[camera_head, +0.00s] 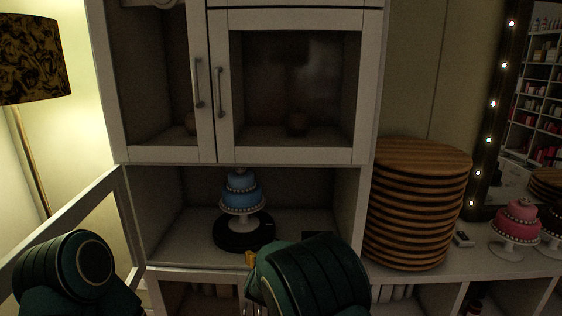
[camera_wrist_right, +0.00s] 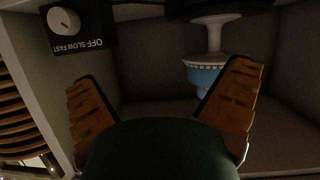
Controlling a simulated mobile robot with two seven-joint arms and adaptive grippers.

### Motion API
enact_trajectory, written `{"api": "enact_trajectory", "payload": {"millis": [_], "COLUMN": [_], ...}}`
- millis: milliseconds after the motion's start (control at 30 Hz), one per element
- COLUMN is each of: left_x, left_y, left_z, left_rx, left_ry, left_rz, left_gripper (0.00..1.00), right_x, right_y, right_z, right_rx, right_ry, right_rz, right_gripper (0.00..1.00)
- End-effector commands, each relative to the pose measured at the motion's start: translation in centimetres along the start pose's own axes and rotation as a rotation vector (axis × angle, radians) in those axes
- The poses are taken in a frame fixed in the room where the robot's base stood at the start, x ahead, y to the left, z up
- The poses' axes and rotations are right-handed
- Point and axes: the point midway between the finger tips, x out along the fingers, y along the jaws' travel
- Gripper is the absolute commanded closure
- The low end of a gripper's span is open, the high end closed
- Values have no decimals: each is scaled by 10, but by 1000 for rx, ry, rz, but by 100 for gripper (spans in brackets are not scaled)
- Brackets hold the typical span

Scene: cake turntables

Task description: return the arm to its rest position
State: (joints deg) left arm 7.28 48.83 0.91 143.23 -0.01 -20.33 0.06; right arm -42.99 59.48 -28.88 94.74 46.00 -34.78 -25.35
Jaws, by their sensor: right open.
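My right arm reaches into the open shelf niche of the white cabinet (camera_head: 150,262) in the head view. Its green links hide most of the gripper, and only an orange finger part shows. In the right wrist view my right gripper (camera_wrist_right: 165,75) has its two orange fingers spread apart, with nothing between them. A blue tiered cake (camera_head: 241,192) on a white stand sits on a black turntable (camera_head: 238,234) in the niche. The cake appears upside down in the wrist view (camera_wrist_right: 208,75), beyond the fingers and apart from them. My left arm shows only a green link at lower left; its gripper is not visible.
A black control box with a knob (camera_wrist_right: 64,22), marked OFF SLOW FAST, is near the right gripper. A tall stack of round wooden boards (camera_head: 418,205) stands right of the niche. A pink cake (camera_head: 516,222) is farther right. An opened door frame (camera_head: 70,215) stands near my left arm.

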Motion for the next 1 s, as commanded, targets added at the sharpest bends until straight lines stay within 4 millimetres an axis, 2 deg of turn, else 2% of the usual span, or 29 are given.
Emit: {"api": "enact_trajectory", "payload": {"millis": [33,100,167,267,300,367,400,500,600,733,833,1000], "left_x": [-1,-1,-1,-1,-1,-1,-1,-1,-1,-1,-1,-1], "left_y": [0,0,0,0,0,0,0,0,0,0,0,0], "left_z": [1,1,1,1,1,1,1,1,1,1,1,1], "left_rx": [0,-1,-1,0,0,0,0,-1,0,0,0,0], "left_ry": [-1,-2,-2,-1,-1,-1,-1,-1,-1,-1,-1,-1], "left_rz": [0,0,0,0,0,0,0,0,0,0,0,0], "left_gripper": [0,0,0,0,0,0,0,0,0,0,0,0], "right_x": [2,0,-7,-29,-42,-64,-82,-132,-182,-232,-253,-262], "right_y": [23,48,68,97,106,119,126,138,142,142,140,139], "right_z": [30,72,109,167,190,222,243,286,314,332,337,338], "right_rx": [5,14,25,55,71,98,119,178,234,286,308,317], "right_ry": [-71,-170,-258,-410,-472,-567,-630,-785,-914,-1025,-1070,-1089], "right_rz": [6,1,-7,-29,-41,-63,-79,-132,-188,-249,-277,-291], "right_gripper": [0,0,0,0,0,0,0,0,0,0,0,0]}}
